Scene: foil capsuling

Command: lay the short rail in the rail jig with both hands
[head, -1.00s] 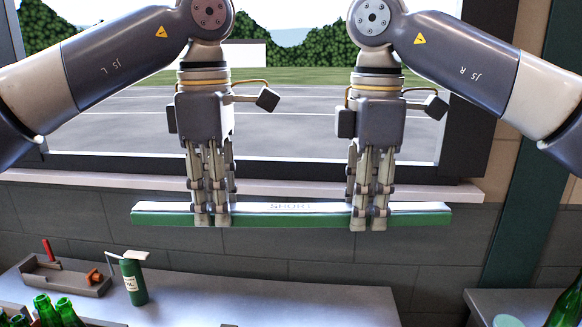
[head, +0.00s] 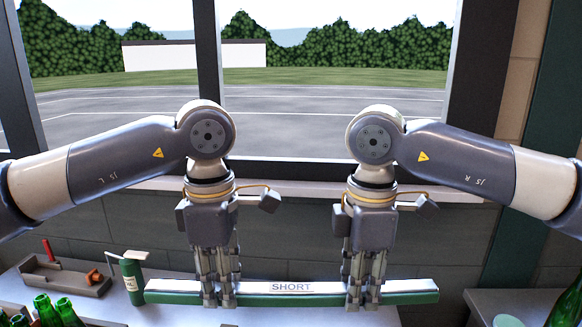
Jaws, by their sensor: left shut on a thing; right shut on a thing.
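The short rail (head: 292,298) is a long green bar with a pale grey top marked "SHORT". It lies level across the head view in front of the grey bench. My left gripper (head: 219,300) is shut on the rail left of the label. My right gripper (head: 363,302) is shut on it right of the label. Both grippers point down, and the rail's two ends stick out past them. I cannot make out the rail jig in this view.
A grey bench (head: 190,314) lies behind and below the rail. On its left are an open tray (head: 62,280) with a red-handled tool, a green cylinder (head: 133,280) close to the rail's left end, and green bottles (head: 55,312). Another surface (head: 490,300) with a green bottle is at the right.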

